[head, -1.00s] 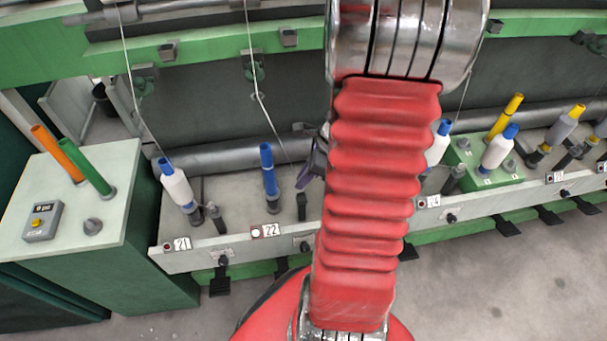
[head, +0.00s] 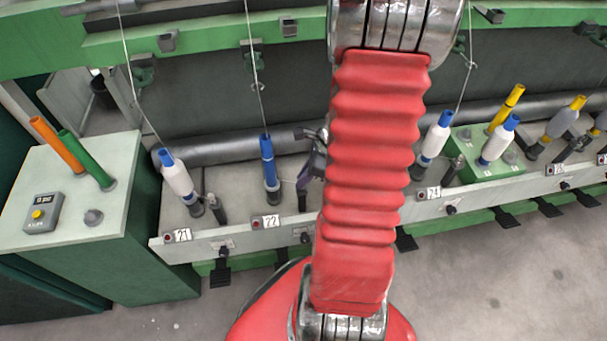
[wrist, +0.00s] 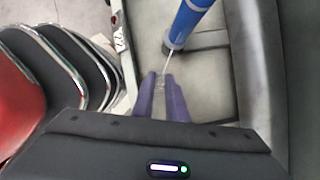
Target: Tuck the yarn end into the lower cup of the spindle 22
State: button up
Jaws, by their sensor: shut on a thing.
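The blue tube of spindle 22 (head: 269,163) stands bare behind its number plate, and it also shows at the top of the wrist view (wrist: 195,12). Its dark lower cup (head: 272,197) is at the tube's foot, near the yarn in the wrist view (wrist: 173,46). A white yarn (head: 253,62) comes down from above to the tube's top. A short yarn length (wrist: 167,62) runs from the foot of the tube to my gripper (wrist: 161,76). My purple fingers are shut on the yarn end, right of the tube and apart from it. The arm partly hides them in the head view.
A full white bobbin (head: 178,178) stands on spindle 21 at left. A dark peg (head: 302,194) stands right of spindle 22. A pale front rail (head: 235,238) runs before the spindles. A grey roller (head: 228,148) lies behind. More bobbins (head: 435,140) stand right of my arm.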

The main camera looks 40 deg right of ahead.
jog(key=shift+f, duration=0.3)
jog(key=o, duration=0.8)
jog(key=v, duration=1.3)
jog(key=shift+s+r, duration=0.25)
jog(key=shift+r, duration=0.05)
dwell(0.8)
